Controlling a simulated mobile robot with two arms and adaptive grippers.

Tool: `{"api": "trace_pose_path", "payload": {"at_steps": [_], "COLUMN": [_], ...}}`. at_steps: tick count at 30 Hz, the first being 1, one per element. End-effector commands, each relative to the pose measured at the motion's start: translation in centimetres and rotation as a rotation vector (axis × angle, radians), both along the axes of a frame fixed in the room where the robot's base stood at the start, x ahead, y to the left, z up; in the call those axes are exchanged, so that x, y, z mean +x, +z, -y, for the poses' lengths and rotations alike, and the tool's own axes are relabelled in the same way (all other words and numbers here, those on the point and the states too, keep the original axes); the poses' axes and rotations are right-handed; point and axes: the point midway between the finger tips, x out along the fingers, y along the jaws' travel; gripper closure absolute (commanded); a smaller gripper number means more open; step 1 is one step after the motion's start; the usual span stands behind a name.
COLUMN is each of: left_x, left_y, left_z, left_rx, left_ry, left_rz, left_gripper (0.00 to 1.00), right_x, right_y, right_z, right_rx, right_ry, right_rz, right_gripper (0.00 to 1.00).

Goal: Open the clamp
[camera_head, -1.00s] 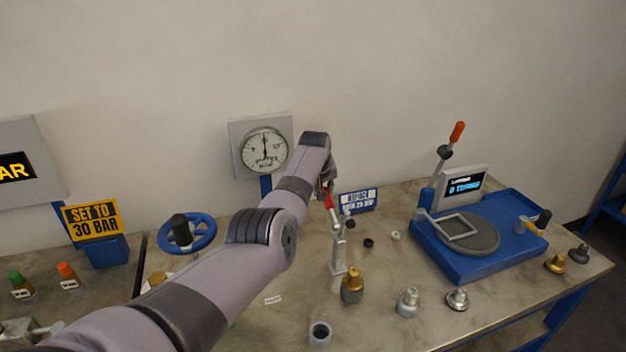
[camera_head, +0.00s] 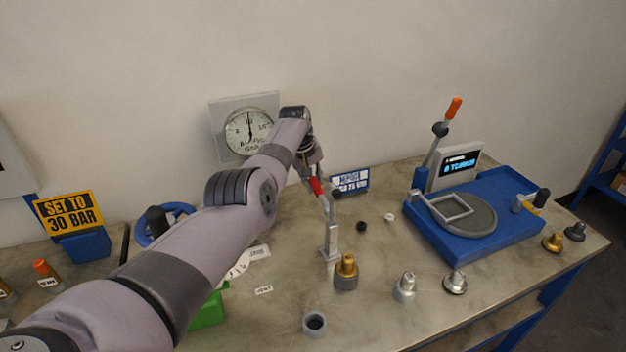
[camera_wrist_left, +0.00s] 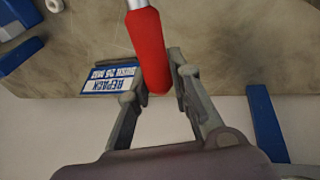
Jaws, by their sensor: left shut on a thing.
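The clamp is a small metal stand (camera_head: 331,240) on the bench with a red-gripped handle (camera_head: 317,187) tilted up and to the left at its top. A short arm with a dark tip sticks out beside the handle. My left gripper (camera_head: 312,173) is at the upper end of the handle, shut on it. In the left wrist view the red handle (camera_wrist_left: 147,45) runs down between the two fingers of my left gripper (camera_wrist_left: 155,78). The clamp's base is out of that view. My right gripper is not in view.
A blue-and-white sign (camera_head: 349,181) stands just behind the clamp. A brass fitting (camera_head: 346,272), a grey ring (camera_head: 315,324) and other small fittings are in front. A blue machine with an orange-tipped lever (camera_head: 454,108) stands right. A gauge (camera_head: 250,134) hangs behind my arm.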

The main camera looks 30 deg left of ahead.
Motion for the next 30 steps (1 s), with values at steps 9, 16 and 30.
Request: {"api": "trace_pose_path", "payload": {"at_steps": [9, 16, 30], "left_x": [0.0, 0.0, -0.7], "left_y": [-0.1, -0.1, 2.2], "left_z": [0.0, 0.0, 0.0], "left_rx": [-0.001, -0.001, 0.001], "left_ry": [0.002, 0.001, 0.000], "left_rz": [-0.002, -0.002, 0.002], "left_gripper": [0.63, 0.59, 0.59], "right_x": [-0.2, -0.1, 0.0], "right_y": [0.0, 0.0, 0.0], "right_z": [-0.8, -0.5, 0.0], "right_rx": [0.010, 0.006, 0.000], "right_ry": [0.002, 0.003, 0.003], "right_rz": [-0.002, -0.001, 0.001], "right_gripper": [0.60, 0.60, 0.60]}}
